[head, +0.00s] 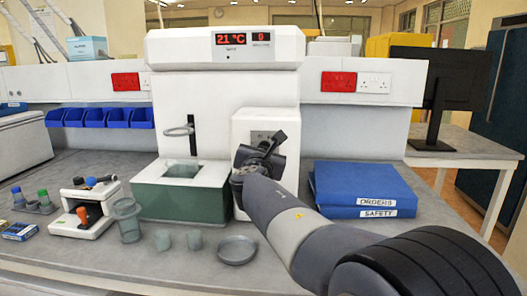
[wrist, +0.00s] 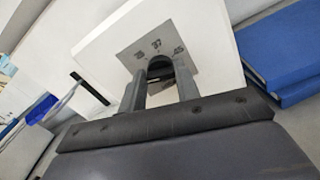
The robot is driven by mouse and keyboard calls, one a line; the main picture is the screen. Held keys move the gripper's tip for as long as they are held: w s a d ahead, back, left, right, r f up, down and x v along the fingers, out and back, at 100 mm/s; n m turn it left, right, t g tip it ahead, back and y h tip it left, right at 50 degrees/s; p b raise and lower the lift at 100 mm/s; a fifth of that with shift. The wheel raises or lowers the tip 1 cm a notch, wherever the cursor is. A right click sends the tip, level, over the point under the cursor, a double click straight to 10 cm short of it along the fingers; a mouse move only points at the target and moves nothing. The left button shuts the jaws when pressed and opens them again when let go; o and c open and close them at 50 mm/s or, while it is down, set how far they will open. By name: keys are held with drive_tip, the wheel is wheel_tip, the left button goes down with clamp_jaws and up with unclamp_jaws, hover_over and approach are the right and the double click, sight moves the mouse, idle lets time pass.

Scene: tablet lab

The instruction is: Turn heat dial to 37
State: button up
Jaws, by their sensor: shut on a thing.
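The heat dial (wrist: 160,66) is a dark round knob on a grey plate (wrist: 185,48) on the white machine (head: 222,53). Printed numbers stand on the plate around the dial; 37 is readable near its top in the wrist view. My gripper (head: 262,158) is at the dial, and in the wrist view its two fingers (wrist: 160,84) are closed on the dial's sides. The red display (head: 242,38) reads 21 °C and 0.
A green bath (head: 180,200) stands left of the dial housing. Blue binders (head: 365,187) lie to its right.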

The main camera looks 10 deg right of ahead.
drive_tip(key=shift+f+m+b, duration=0.1)
drive_tip(key=shift+m+b, duration=0.3)
drive_tip(key=shift+b, duration=0.1)
drive_tip(key=shift+c, duration=0.2)
drive_tip(key=shift+d+f+m+b, duration=0.1)
drive_tip(key=shift+f+m+b, duration=0.05)
drive_tip(key=shift+m+b, duration=4.05)
drive_tip(key=shift+f+m+b, duration=0.1)
drive_tip(key=shift+m+b, duration=3.05)
drive_tip(key=shift+m, duration=2.05)
drive_tip(key=o, duration=1)
drive_tip(key=shift+r, duration=0.1)
drive_tip(key=shift+s, duration=0.15)
